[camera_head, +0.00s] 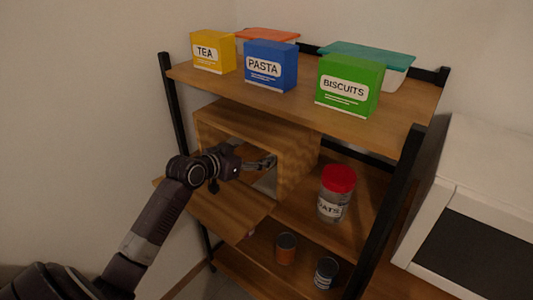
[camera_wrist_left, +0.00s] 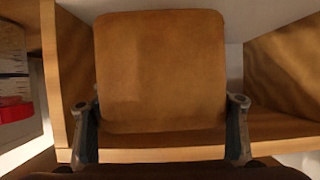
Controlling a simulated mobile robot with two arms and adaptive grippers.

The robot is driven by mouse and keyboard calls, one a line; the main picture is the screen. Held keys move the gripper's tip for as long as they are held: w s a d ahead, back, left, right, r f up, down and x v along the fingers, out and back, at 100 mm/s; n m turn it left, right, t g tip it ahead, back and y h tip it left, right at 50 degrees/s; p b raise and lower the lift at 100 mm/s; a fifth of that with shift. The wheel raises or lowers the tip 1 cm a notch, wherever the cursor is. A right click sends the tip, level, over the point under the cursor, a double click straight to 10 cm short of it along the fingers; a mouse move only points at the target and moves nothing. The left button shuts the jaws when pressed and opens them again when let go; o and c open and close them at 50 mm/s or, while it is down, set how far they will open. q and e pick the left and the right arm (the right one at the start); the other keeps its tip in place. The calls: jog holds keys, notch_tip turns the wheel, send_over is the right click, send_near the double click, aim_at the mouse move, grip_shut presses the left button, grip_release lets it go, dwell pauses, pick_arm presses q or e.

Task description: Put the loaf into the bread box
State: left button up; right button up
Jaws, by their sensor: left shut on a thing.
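The wooden bread box (camera_head: 297,165) stands on the middle shelf with its front flap (camera_head: 215,207) lowered and its front open. My left gripper (camera_head: 262,163) reaches into the front opening near the right wall. In the left wrist view it is shut on the brown loaf (camera_wrist_left: 160,65), with one finger on each side. The box's wooden wall (camera_wrist_left: 72,65) shows beside the loaf. In the head view the loaf is mostly hidden by the gripper and box. I cannot tell whether it rests on the box floor. My right gripper is not in view.
A red-lidded jar (camera_head: 336,197) stands right of the box. Two cans, one orange (camera_head: 285,248) and one dark (camera_head: 326,272), are on the lower shelf. Tea (camera_head: 212,52), pasta (camera_head: 270,67) and biscuit (camera_head: 349,87) boxes stand on top. Black posts frame the shelf.

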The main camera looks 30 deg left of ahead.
pick_arm(q)
jog(key=w, duration=0.6)
jog(key=shift+w+d+r, duration=0.1)
jog(key=shift+d, duration=0.15)
jog(key=shift+f+p, duration=0.4)
jog(key=shift+f, duration=1.35)
jog(key=o, duration=2)
jog(key=v, duration=1.2)
jog(key=shift+f, duration=0.15)
